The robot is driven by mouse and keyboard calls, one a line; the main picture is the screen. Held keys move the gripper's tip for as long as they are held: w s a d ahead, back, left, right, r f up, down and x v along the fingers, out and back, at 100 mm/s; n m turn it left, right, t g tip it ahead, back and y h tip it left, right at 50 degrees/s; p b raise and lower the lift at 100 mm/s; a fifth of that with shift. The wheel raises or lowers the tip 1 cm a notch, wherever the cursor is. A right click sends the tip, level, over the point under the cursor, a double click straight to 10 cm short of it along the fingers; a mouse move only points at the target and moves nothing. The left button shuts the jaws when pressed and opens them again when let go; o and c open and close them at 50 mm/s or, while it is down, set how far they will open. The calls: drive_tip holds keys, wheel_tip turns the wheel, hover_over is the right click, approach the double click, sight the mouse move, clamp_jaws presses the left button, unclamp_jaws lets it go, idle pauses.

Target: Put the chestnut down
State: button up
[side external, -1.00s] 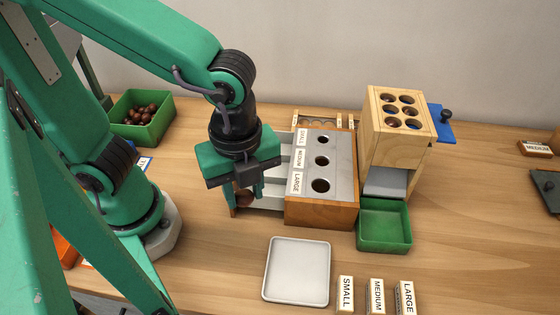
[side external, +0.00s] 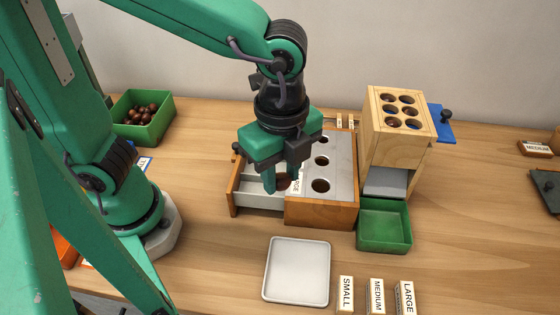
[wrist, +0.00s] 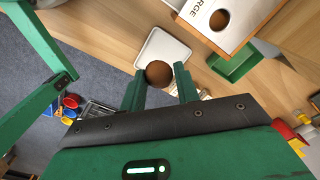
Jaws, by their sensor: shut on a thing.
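My gripper (side external: 283,186) is shut on a brown chestnut (side external: 283,182) and holds it above the left part of the wooden sizing box (side external: 322,212), near its LARGE label. In the wrist view the chestnut (wrist: 159,73) shows between the two green fingers of my gripper (wrist: 160,82). The box has a grey top with a row of round holes; the large hole (side external: 320,186) is just right of my gripper. My gripper hides part of the labels and the left of the box. How high the chestnut hangs is hard to tell.
A square white tray (side external: 297,270) lies empty in front. A green bin (side external: 384,228) stands right of the box, beside a wooden holed block (side external: 397,125). A green crate of chestnuts (side external: 142,120) is at the back left. SMALL, MEDIUM and LARGE label blocks (side external: 376,297) stand at the front.

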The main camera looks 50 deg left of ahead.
hover_over(297, 183)
wheel_tip(297, 183, down, 6)
drive_tip(key=shift+w+r, duration=0.1)
drive_tip(key=shift+f, duration=2.05)
drive_tip(key=shift+f, duration=0.15)
drive_tip(key=o, duration=0.8)
drive_tip(key=shift+c, duration=0.2)
wheel_tip(297, 183, up, 12)
drive_tip(key=shift+r, duration=0.2)
